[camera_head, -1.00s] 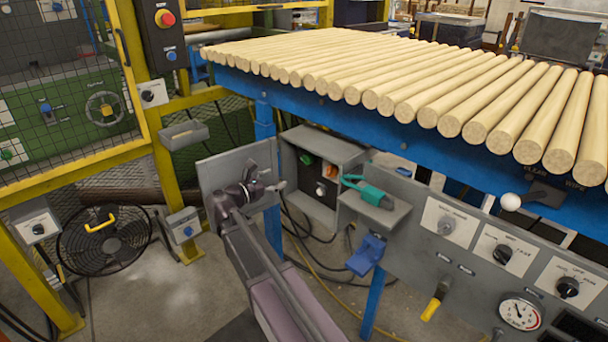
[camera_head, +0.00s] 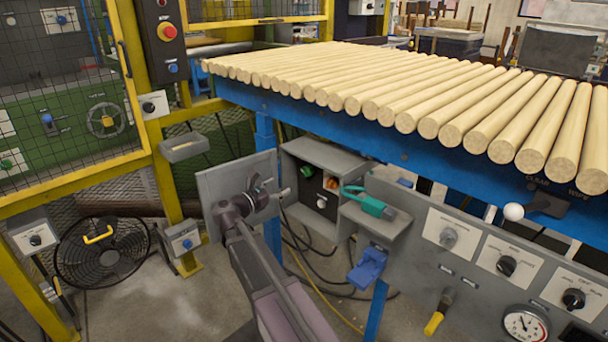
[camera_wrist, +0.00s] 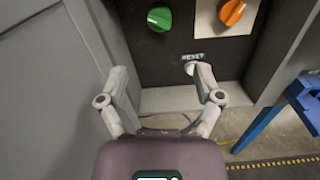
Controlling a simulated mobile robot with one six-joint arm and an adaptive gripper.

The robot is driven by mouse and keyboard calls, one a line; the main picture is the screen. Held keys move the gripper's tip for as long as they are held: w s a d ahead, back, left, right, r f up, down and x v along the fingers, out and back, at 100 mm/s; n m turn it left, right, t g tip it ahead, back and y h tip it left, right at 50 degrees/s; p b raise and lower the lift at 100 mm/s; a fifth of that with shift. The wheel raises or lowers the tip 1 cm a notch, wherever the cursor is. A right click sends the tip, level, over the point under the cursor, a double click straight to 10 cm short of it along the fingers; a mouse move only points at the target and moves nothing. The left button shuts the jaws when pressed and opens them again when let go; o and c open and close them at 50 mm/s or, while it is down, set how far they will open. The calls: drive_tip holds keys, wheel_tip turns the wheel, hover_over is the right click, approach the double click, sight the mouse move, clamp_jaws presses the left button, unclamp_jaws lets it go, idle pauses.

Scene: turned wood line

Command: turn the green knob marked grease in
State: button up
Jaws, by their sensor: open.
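The green knob (camera_wrist: 159,19) is on a dark panel inside a small open grey box, near the top of the wrist view. In the head view the green knob (camera_head: 306,159) is small in the box's upper left. I cannot read a label for it. My gripper (camera_wrist: 159,72) is open and empty, its two fingers spread below the knob in the picture and apart from it. In the head view my gripper (camera_head: 272,189) is in front of the box's open door, left of the panel.
An orange knob (camera_wrist: 232,12) is right of the green one, with a pale button (camera_wrist: 190,68) marked RESET below. The grey door (camera_wrist: 45,85) stands open at left. A teal tool (camera_head: 368,203) rests on a shelf right of the box. Wooden rods (camera_head: 400,90) lie above.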

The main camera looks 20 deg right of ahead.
sight(305, 171)
drive_tip(key=x, duration=1.1)
drive_tip(key=shift+w+d, duration=0.1)
drive_tip(key=shift+d, duration=0.15)
drive_tip(key=c, duration=1.2)
drive_tip(key=shift+o, duration=0.2)
drive_tip(key=shift+a+f, duration=0.1)
drive_tip(key=shift+a, duration=0.1)
drive_tip(key=shift+d, duration=0.2)
